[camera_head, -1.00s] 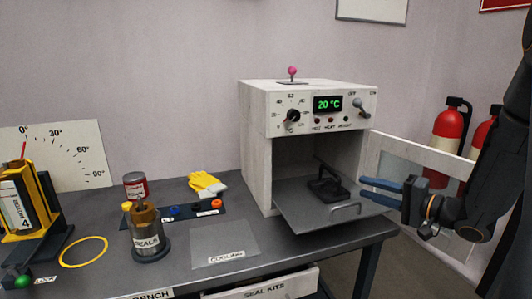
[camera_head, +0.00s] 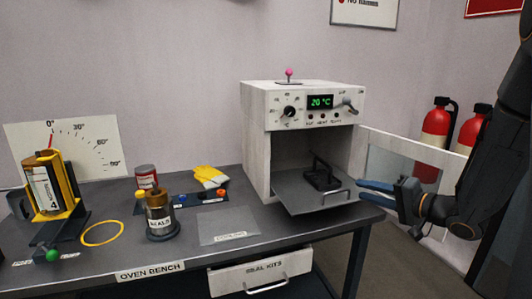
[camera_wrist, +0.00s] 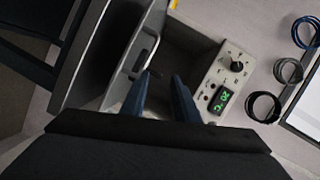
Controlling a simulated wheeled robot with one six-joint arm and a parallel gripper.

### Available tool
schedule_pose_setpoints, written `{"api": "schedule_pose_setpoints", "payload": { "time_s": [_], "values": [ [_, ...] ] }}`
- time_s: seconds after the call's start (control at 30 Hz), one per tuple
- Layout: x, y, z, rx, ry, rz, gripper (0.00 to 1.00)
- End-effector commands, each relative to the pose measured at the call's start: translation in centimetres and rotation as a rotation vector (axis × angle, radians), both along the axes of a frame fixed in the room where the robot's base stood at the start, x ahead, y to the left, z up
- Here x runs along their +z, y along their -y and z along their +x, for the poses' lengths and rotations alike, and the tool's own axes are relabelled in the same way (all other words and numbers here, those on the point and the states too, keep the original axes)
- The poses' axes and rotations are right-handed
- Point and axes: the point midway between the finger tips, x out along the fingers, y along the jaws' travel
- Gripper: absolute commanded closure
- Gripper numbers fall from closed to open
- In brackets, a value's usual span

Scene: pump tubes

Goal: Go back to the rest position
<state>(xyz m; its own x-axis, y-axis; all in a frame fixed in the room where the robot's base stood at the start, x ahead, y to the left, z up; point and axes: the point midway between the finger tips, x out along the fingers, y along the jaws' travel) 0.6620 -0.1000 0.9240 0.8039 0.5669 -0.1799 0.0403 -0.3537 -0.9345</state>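My gripper (camera_head: 360,190) is at the right in the head view, beside the right front of the oven's pulled-out tray (camera_head: 300,199). Its two blue fingers point left and stand apart, with nothing between them. In the wrist view the fingers (camera_wrist: 160,80) are also spread and empty, with the tray handle (camera_wrist: 147,55) beyond them. Whether a finger touches the tray cannot be told. The white oven (camera_head: 257,150) is open and reads 20 °C. A black holder (camera_head: 323,175) sits on the tray.
The open oven door (camera_head: 450,180) with its window stands behind my gripper. Red fire extinguishers (camera_head: 437,130) are at the far right. The dark bench (camera_head: 130,240) holds a seals can (camera_head: 159,215), yellow gloves (camera_head: 210,177) and a yellow ring (camera_head: 102,233). A seal kits drawer (camera_head: 262,277) protrudes below.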

Motion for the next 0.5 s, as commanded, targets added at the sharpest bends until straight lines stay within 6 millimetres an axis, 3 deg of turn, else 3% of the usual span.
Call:
{"api": "schedule_pose_setpoints", "payload": {
  "time_s": [0.3, 0.5],
  "values": [
    [-0.8, 0.2, 1.4, -0.122, -0.023, -0.292, 0.72],
    [-1.8, 0.6, 0.4, -0.199, -0.119, -0.591, 0.72]
  ]
}}
